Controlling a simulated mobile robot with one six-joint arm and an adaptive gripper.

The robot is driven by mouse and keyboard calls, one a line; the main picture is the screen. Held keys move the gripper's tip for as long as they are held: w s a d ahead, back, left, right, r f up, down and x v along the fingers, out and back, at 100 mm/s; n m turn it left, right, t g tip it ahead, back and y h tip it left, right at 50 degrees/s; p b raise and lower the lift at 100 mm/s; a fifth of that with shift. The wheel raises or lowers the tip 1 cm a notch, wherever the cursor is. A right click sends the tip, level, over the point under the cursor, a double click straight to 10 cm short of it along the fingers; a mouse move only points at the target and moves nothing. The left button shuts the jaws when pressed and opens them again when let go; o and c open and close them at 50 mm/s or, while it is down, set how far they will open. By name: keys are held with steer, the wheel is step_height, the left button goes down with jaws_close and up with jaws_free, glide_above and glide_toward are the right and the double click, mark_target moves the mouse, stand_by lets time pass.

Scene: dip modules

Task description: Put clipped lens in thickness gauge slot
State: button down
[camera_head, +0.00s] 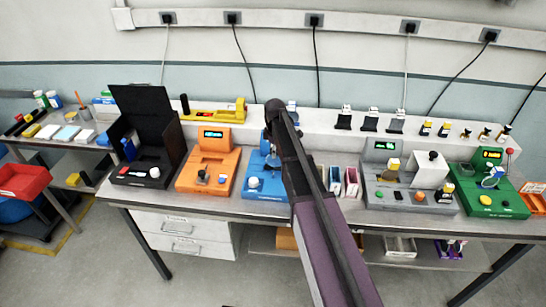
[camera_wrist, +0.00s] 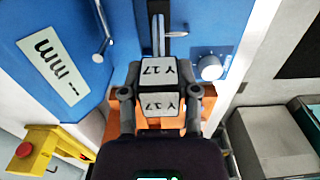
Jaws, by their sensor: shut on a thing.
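In the wrist view my gripper (camera_wrist: 160,93) is shut on a clip (camera_wrist: 158,71) with white faces marked "Y 17". The lens in the clip cannot be made out. The clip is in front of a blue thickness gauge (camera_wrist: 210,25), which has an "mm" label and a white knob. A dark slot with a pale metal bar (camera_wrist: 157,35) lies just beyond the clip; I cannot tell whether they touch. In the head view the blue gauge (camera_head: 264,184) stands mid-bench, and my arm hides part of it and the gripper.
An orange device (camera_head: 208,172) and an open black box (camera_head: 145,135) stand left of the gauge. Right of it are small upright cases (camera_head: 351,182), a grey device (camera_head: 410,196) and a green device (camera_head: 497,203). A yellow tool (camera_head: 225,110) lies behind.

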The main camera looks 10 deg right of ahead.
steer(key=shift+w, duration=0.15)
steer(key=shift+w, duration=0.25)
steer(key=shift+w+d+f+b, duration=0.1)
steer(key=shift+w+f+b, duration=0.1)
steer(key=shift+f+b, duration=0.75)
steer(key=shift+w+f+b, duration=0.15)
steer(key=shift+f+b, duration=0.75)
steer(key=shift+f, duration=0.15)
steer(key=shift+c, duration=1.8)
jaws_free()
step_height(320, 180, up, 12)
steer(key=p, duration=1.2)
steer(key=shift+r, duration=0.2)
